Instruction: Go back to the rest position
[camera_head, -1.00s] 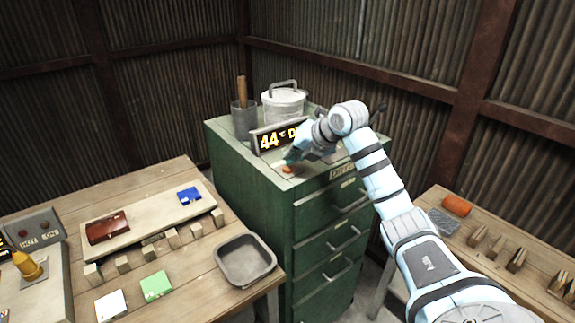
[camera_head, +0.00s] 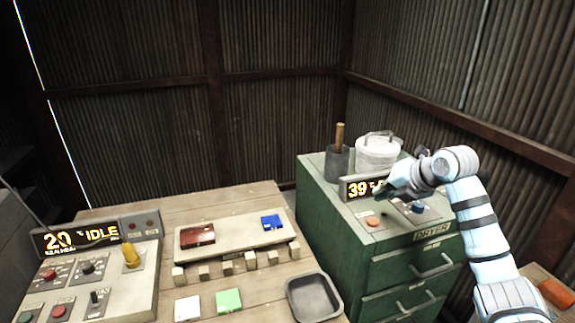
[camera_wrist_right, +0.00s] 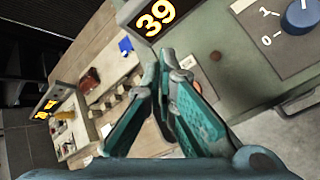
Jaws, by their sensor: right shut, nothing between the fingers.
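My right gripper (camera_head: 397,187) is above the green dryer cabinet (camera_head: 347,238), in front of the display reading 39 (camera_head: 362,187). In the right wrist view its teal fingers (camera_wrist_right: 160,68) come together at the tips with nothing between them. The blue dryer knob (camera_head: 417,207) lies just right of and below the gripper; it also shows in the right wrist view (camera_wrist_right: 300,16), apart from the fingers. My left gripper is in neither view.
A control panel (camera_head: 145,250) and display reading 20 IDLE (camera_head: 78,236) stand on the wooden table (camera_head: 240,201) at left. A grey tray (camera_head: 313,297) sits by the table's right edge. A metal cup (camera_head: 337,163) and lidded pot (camera_head: 378,152) stand on the cabinet.

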